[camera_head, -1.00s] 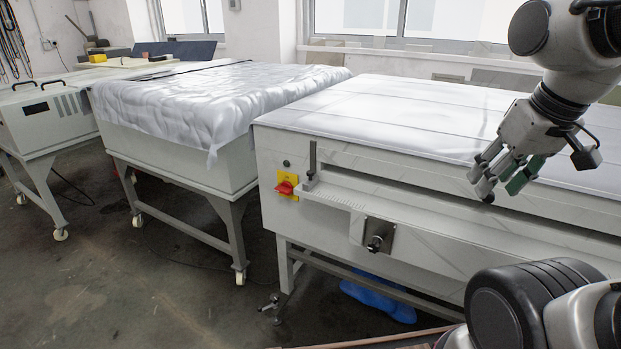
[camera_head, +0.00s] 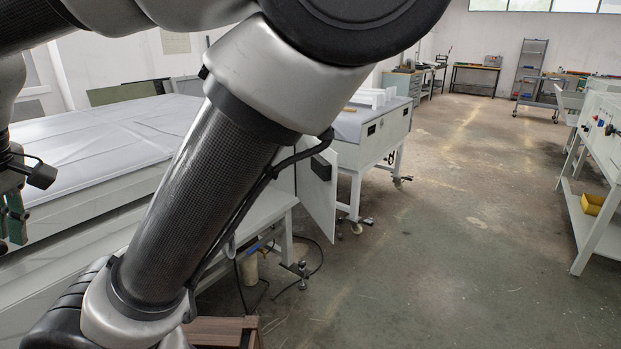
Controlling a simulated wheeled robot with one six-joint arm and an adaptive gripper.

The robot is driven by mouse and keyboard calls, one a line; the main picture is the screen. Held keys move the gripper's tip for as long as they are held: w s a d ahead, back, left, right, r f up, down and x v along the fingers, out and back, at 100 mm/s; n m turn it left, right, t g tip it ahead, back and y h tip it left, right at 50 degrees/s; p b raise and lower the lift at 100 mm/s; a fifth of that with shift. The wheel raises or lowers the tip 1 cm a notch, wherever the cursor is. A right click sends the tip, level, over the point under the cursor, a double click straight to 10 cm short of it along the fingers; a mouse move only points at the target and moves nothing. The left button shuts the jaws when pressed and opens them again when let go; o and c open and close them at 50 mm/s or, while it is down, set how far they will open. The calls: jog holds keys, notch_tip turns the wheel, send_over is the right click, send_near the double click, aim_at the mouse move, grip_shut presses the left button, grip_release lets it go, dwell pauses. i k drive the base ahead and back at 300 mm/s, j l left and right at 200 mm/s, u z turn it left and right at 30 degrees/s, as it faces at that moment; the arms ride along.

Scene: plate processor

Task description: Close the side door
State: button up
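The side door (camera_head: 313,200) is a white panel with a dark handle or latch (camera_head: 320,167) near its top. It stands open, swung out at the right end of the long white machine (camera_head: 75,225), just right of my arm. My arm link crosses the middle of the view and hides part of the machine's end and the door's hinge side. My gripper (camera_head: 12,215) shows only in part at the left edge, with a green finger pad, over the machine's front side. It is well apart from the door. Whether its fingers are open is cut off from view.
Another white table unit (camera_head: 375,125) on castors stands behind the door. A white bench (camera_head: 600,140) with a yellow bin (camera_head: 592,204) on its lower shelf is at the right. The concrete floor (camera_head: 450,250) between is clear.

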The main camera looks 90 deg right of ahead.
aim_at(316, 176)
jog(key=k+z, duration=0.2)
jog(key=z, duration=0.3)
jog(key=k+l+z, duration=0.15)
jog(key=z, duration=0.3)
jog(key=l+z, duration=0.15)
jog(key=l, duration=0.85)
jog(key=l+z, duration=0.1)
jog(key=l, duration=0.85)
jog(key=i+l, duration=0.1)
jog(key=l, duration=1.65)
jog(key=k, duration=0.5)
jog(key=k+j+z, duration=0.35)
jog(key=z, duration=0.2)
jog(key=k, duration=0.1)
